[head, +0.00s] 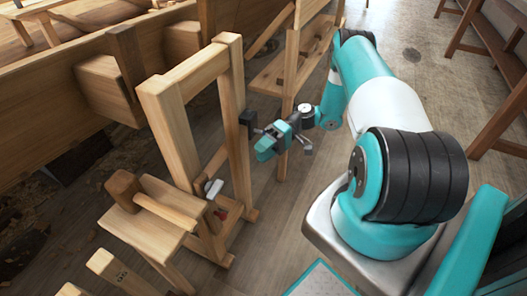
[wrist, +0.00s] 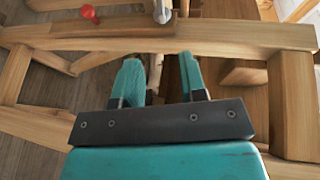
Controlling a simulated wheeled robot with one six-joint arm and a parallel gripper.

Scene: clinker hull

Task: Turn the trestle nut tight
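The wooden trestle frame (head: 172,118) stands left of my gripper in the head view; a wooden beam (wrist: 235,38) crosses the wrist view in front of the fingers. In the wrist view a grey metal piece (wrist: 162,10) and a red knob (wrist: 89,13) show past the beam. I cannot tell which of these is the nut. My gripper (head: 268,142) is beside the trestle's right post; its teal fingers (wrist: 160,72) are apart, and nothing is clearly held between them.
A wooden ladder-like stand (head: 291,80) is behind my gripper. A wooden stool (head: 150,215) is at the lower left. Bare floor (head: 275,205) lies below my gripper.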

